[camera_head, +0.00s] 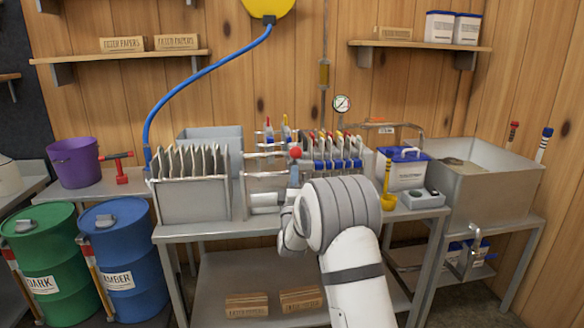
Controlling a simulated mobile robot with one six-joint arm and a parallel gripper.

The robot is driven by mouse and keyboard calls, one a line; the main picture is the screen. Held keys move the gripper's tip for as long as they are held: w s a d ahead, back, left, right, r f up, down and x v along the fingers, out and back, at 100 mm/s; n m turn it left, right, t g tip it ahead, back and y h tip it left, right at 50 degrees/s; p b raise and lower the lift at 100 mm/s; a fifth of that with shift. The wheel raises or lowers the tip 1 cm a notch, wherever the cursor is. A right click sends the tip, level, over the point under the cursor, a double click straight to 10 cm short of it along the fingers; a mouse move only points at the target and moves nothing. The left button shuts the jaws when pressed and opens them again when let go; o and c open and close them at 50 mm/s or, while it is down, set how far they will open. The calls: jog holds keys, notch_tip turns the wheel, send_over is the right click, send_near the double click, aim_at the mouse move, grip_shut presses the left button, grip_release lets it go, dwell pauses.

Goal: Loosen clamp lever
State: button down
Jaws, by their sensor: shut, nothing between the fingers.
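A red ball knob (295,152), which looks like the end of the clamp lever, stands at the left end of the filter press (338,160) on the middle bench. The lever's rod is hard to make out. My arm reaches up from the bottom of the picture to the front of the press. My gripper (293,178) is small in the picture, just below the red knob, and looks shut and empty. I cannot tell whether it touches the lever. My wrist hides part of the press's lower front.
A grey bin of upright plates (192,185) stands left of the press. A white box with a blue lid (404,168) and a yellow ladle (388,190) stand right. A steel pan (485,180) is farther right. Blue and green drums (128,255) stand at left. A blue hose (195,80) hangs behind.

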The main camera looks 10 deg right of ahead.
aim_at(295, 158)
jog(key=shift+x, duration=1.6)
